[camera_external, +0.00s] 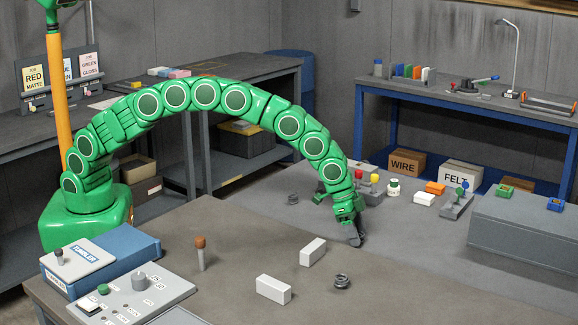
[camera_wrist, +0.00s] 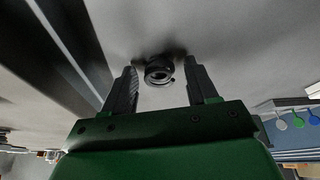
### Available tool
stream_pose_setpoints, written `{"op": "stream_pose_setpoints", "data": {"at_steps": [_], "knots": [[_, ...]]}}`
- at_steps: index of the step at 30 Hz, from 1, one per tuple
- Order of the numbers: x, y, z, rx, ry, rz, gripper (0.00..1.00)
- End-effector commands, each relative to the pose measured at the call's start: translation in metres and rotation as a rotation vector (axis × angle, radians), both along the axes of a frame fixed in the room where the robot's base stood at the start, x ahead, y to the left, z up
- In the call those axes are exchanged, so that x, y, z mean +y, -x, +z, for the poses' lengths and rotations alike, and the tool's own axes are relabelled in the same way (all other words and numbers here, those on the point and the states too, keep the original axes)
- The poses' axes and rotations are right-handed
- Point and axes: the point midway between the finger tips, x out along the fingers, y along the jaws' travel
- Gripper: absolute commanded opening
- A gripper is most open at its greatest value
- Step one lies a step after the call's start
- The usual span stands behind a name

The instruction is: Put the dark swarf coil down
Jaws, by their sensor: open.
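My gripper (camera_external: 356,238) is low over the table at the end of the green arm, with its dark fingers pointing down. In the wrist view the two fingers (camera_wrist: 165,85) are apart, and a dark coil (camera_wrist: 158,72) lies ahead of them in line with the gap, near the fingertips and not clamped. In the external view a dark coil (camera_external: 342,282) lies on the near tabletop, below my gripper in the picture. Another greyish coil (camera_external: 292,198) lies farther back, left of my gripper. I cannot tell which coil the wrist view shows.
Two white blocks (camera_external: 313,252) (camera_external: 273,289) and a brown-capped post (camera_external: 200,253) stand on the near table. A control panel (camera_external: 160,290) is at the front left. A grey box (camera_external: 525,225) and small coloured items stand to the right. The tabletop right of the near coil is clear.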

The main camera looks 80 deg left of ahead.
Motion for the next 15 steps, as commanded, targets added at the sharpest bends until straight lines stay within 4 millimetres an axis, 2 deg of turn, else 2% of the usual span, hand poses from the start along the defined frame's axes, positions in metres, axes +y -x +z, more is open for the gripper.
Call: {"op": "stream_pose_setpoints", "data": {"at_steps": [8,15], "knots": [[0.001,0.001,0.006,-0.001,0.000,0.000,0.58],[0.005,0.007,0.024,-0.002,0.001,0.001,0.58]]}}
